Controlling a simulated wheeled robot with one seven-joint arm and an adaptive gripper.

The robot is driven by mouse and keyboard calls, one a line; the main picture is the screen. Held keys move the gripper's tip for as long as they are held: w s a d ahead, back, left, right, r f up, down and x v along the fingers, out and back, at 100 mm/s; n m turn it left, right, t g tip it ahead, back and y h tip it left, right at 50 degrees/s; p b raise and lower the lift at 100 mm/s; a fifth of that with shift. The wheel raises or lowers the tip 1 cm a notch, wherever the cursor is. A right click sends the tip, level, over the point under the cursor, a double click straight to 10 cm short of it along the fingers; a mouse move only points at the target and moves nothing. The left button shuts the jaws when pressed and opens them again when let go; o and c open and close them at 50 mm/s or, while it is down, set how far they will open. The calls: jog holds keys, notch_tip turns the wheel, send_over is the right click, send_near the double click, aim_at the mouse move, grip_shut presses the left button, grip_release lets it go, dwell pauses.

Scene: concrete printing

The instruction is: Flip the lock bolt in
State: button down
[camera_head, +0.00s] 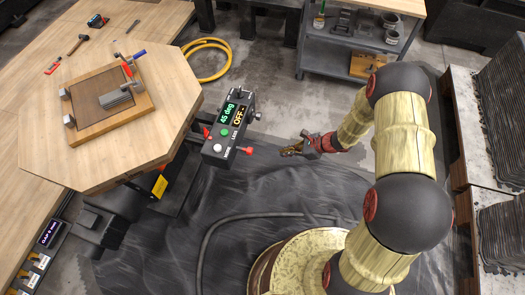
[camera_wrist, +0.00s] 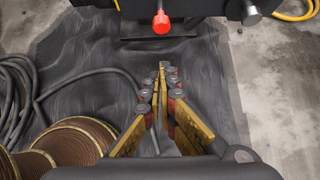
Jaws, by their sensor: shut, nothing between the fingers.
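A red-tipped pin (camera_head: 246,151), which looks like the lock bolt, sticks out from the lower right side of the control box (camera_head: 229,128). In the wrist view its red knob (camera_wrist: 161,24) is at top centre, beyond the fingertips. My gripper (camera_head: 289,150) is to the right of the pin and apart from it. In the wrist view my gripper (camera_wrist: 161,68) has its fingers together, empty and pointing towards the pin. The inner end of the pin is hidden.
The box shows "45 deg" and "OFF" and carries green and white buttons. A silver knob (camera_wrist: 251,15) is right of the pin. A tilted octagonal wooden table (camera_head: 95,172) with a clamped board (camera_head: 90,125) is at left. A grey cart (camera_head: 345,55) stands behind.

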aim_at(247, 151)
dwell(0.3)
jog(key=a+r+b+x, duration=0.2)
jog(key=b+x, duration=0.2)
jog(key=x, duration=0.8)
jog(key=shift+w+a+f, duration=0.25)
jog(key=shift+w+a, duration=0.05)
jog(key=shift+w, duration=0.2)
jog(key=a, duration=0.1)
jog(key=w+a, duration=0.1)
jog(key=a, duration=0.1)
jog(key=shift+w+a+b, duration=0.1)
jog(key=shift+a+b, duration=0.05)
jog(key=shift+b, duration=0.25)
